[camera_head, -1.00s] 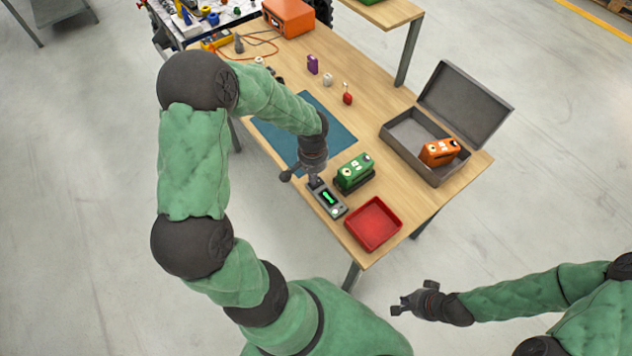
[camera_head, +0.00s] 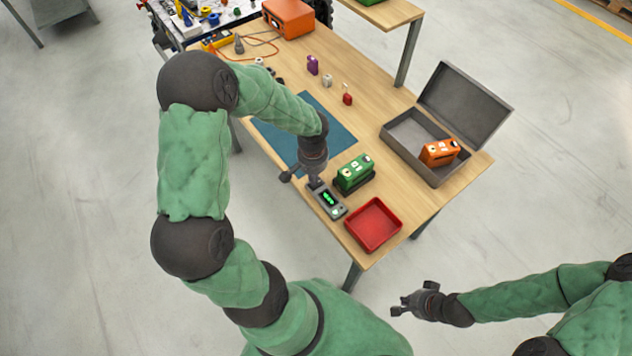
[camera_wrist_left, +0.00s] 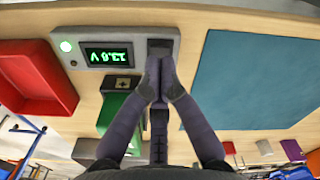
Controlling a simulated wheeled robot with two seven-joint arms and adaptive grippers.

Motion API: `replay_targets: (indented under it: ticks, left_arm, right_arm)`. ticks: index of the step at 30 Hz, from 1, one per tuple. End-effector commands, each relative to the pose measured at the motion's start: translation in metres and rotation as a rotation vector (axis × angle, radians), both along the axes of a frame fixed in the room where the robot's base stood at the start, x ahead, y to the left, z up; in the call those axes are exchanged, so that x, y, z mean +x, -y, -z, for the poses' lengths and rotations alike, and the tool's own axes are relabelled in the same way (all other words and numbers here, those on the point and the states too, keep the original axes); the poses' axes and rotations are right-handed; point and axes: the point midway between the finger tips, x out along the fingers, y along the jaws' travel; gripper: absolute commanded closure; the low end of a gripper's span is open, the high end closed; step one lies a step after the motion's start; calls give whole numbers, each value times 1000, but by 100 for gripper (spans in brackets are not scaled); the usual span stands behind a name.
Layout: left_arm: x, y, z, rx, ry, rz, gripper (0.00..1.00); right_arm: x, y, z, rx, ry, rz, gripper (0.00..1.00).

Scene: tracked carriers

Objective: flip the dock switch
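The grey dock (camera_head: 340,211) lies near the table's front edge. A dark switch (camera_wrist_left: 160,46) is at the dock's right end in that view. My left gripper (camera_head: 314,183) is at that end. In the left wrist view its fingertips (camera_wrist_left: 159,85) are together, empty, right by the switch; I cannot tell whether they touch it. My right gripper (camera_head: 405,305) is off the table, too small to read.
A green block-shaped unit (camera_head: 354,171) sits on a black base beside the dock. A red tray (camera_head: 399,219) is to its right. An open grey case (camera_head: 433,181) holds an orange unit (camera_head: 440,152). A blue mat (camera_head: 340,131) lies behind my left gripper.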

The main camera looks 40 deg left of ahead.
Motion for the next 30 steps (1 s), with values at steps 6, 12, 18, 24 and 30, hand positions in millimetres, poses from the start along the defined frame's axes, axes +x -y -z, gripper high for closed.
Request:
replay_targets:
  ticks: [6,12,18,24,30]
  left_arm:
    - [0,0,1,0,0,0,100]
    - [0,0,4,0,0,0,100]
    - [0,0,7,0,0,0,100]
    - [0,0,9,0,0,0,100]
    - [0,0,12,0,0,0,100]
  right_arm:
    - [0,0,1,0,0,0,100]
    - [0,0,4,0,0,0,100]
    - [0,0,6,0,0,0,100]
    - [0,0,8,0,0,0,100]
    - [0,0,10,0,0,0,100]
